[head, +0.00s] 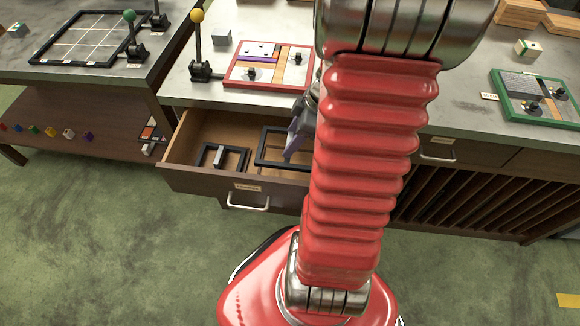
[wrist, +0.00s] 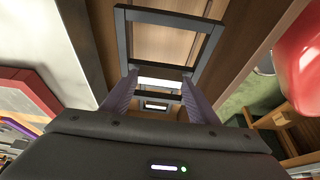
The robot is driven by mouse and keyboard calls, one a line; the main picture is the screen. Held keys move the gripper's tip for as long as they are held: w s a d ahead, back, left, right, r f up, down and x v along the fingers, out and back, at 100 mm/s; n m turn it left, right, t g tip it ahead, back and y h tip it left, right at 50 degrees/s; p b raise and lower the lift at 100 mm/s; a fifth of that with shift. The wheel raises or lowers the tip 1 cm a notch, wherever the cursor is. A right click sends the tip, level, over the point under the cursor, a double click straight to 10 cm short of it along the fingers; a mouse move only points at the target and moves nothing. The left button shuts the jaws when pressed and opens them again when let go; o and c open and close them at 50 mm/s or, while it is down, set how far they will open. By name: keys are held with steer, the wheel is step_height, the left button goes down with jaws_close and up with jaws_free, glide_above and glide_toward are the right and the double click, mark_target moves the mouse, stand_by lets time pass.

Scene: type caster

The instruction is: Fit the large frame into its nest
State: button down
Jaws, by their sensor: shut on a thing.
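The large frame (head: 261,147), a dark open rectangle, is at the right side of the open drawer. My gripper (head: 290,152) reaches down into the drawer, its purple fingers at this frame. In the wrist view the frame (wrist: 170,15) extends upward in the picture from between the fingertips of my gripper (wrist: 160,74). The gripper is shut on the frame at its near end. I cannot tell whether the frame is clear of the drawer floor. My red arm hides part of the drawer's right side. I cannot make out which spot is the nest.
A smaller dark frame (head: 204,153) with a grey bar (head: 219,156) lies left in the drawer (head: 178,148). Above it, the worktop holds a red-rimmed board (head: 230,78), a yellow-knobbed lever (head: 198,45) and a grey block (head: 222,37). A green-rimmed board (head: 505,100) lies right.

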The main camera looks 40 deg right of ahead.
steer(key=shift+w+f, duration=0.1)
steer(key=shift+f, duration=2.75)
steer(key=shift+f, duration=2.15)
steer(key=c, duration=0.7)
jaws_free()
steer(key=shift+r, duration=0.1)
steer(key=shift+s+d+r, duration=0.15)
steer(key=shift+s+r, duration=0.05)
steer(key=shift+r, duration=0.3)
steer(key=v, duration=1.1)
